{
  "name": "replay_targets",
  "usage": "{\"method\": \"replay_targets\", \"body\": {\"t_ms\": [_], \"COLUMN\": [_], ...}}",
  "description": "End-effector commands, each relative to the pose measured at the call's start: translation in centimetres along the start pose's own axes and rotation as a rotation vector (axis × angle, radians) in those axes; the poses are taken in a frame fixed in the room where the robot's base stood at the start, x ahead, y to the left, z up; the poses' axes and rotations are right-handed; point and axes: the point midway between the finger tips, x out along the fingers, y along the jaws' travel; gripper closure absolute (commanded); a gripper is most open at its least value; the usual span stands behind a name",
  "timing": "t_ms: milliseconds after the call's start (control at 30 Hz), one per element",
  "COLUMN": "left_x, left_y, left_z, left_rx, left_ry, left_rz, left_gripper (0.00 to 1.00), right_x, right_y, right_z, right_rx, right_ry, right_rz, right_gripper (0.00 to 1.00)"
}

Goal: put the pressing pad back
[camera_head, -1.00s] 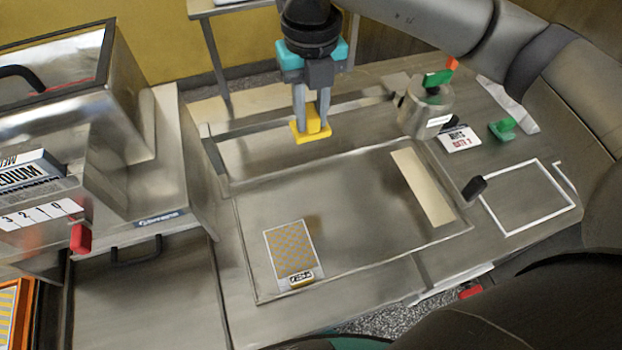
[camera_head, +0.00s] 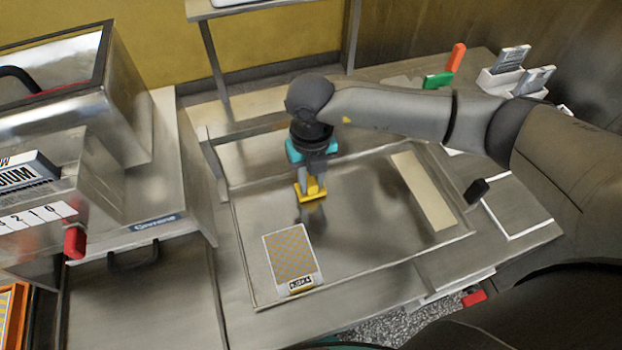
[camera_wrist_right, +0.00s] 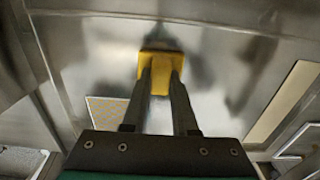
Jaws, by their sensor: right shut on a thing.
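The yellow pressing pad (camera_head: 312,192) is held in my right gripper (camera_head: 311,183). The gripper is shut on the pad's upright grip, with the flat pad pointing down. The pad hangs over the steel tray (camera_head: 345,255), behind the patterned card; whether it touches the steel is hard to tell. In the right wrist view the pad (camera_wrist_right: 160,66) shows between the two fingers, over shiny steel. My left gripper is not in view.
A patterned mesh card (camera_head: 289,252) with a label lies on the tray's front left. A cream strip (camera_head: 423,190) lies at its right. A steel machine (camera_head: 120,185) stands at left. Green and orange blocks (camera_head: 438,80) and white card holders (camera_head: 512,82) stand at the back right.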

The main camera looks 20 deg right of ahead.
Motion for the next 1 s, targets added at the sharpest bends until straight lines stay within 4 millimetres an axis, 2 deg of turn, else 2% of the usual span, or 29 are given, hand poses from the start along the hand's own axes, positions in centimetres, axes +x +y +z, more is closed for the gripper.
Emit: {"method": "replay_targets", "body": {"t_ms": [367,400,633,1000], "left_x": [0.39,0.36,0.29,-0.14], "left_y": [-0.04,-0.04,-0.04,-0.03], "left_z": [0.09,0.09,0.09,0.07], "left_rx": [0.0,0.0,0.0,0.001], "left_ry": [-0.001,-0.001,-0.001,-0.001], "left_rz": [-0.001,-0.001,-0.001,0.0], "left_gripper": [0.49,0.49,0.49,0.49], "right_x": [0.55,0.54,0.45,-0.05], "right_y": [0.03,0.02,0.02,0.02], "right_z": [0.08,0.07,0.06,0.07], "right_rx": [0.0,0.0,0.0,0.0], "right_ry": [-0.002,-0.002,-0.002,-0.002], "right_rz": [0.001,0.001,0.0,0.0], "right_gripper": [1.0,0.71,0.45,0.43]}}
